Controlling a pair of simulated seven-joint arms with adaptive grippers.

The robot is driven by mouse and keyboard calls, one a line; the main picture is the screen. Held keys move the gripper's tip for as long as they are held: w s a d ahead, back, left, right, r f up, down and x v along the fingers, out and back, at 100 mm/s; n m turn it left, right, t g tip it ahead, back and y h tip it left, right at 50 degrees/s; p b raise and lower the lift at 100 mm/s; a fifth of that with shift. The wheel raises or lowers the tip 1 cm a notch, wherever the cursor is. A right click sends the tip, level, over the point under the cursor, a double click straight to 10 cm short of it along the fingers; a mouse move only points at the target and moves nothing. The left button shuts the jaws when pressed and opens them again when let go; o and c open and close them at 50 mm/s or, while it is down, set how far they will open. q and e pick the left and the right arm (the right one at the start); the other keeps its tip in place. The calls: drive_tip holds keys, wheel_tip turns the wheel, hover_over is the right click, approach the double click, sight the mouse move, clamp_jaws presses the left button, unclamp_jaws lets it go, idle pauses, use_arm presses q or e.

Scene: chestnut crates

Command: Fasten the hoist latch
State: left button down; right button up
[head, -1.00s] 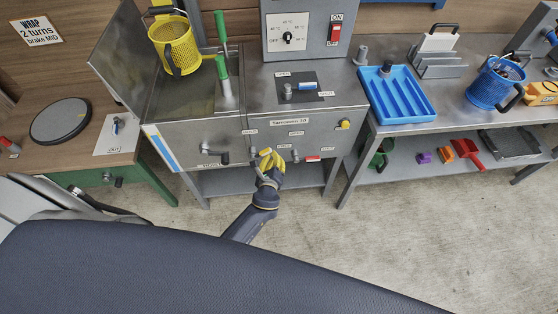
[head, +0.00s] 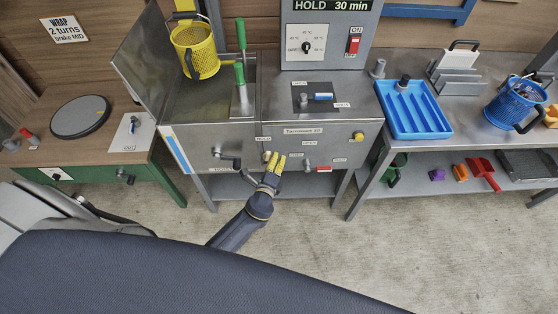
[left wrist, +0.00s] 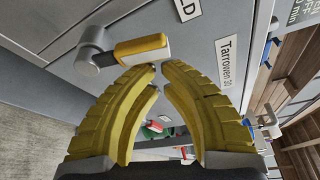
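In the left wrist view, a latch lever (left wrist: 140,48) with a yellow-and-white handle on a silver pivot sits on the grey cabinet front, by a label ending in "LD". I cannot read the whole label, so I cannot be sure that this is the hoist latch. My left gripper (left wrist: 160,68) has yellow ribbed fingers with their tips almost together, just beside the handle. Nothing shows held between them. In the head view, my left gripper (head: 271,158) is at the cabinet front, below its upper labels, and hides part of the panel. My right gripper is not in view.
A blue tray (head: 412,110) is on the right bench. Open floor lies in front.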

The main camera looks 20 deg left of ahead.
use_arm(q)
drive_tip(key=shift+s+a+r, duration=0.2)
drive_tip(key=shift+a+r, duration=0.3)
drive_tip(key=shift+a, duration=0.1)
drive_tip(key=shift+a+r, duration=0.15)
drive_tip(key=shift+a, duration=0.25)
drive_tip(key=w+d, duration=0.2)
drive_tip(key=d, duration=0.3)
drive_tip(key=s, duration=1)
drive_tip(key=shift+s+d, duration=0.15)
drive_tip(key=shift+s, duration=0.2)
drive_tip(key=shift+f, duration=0.2)
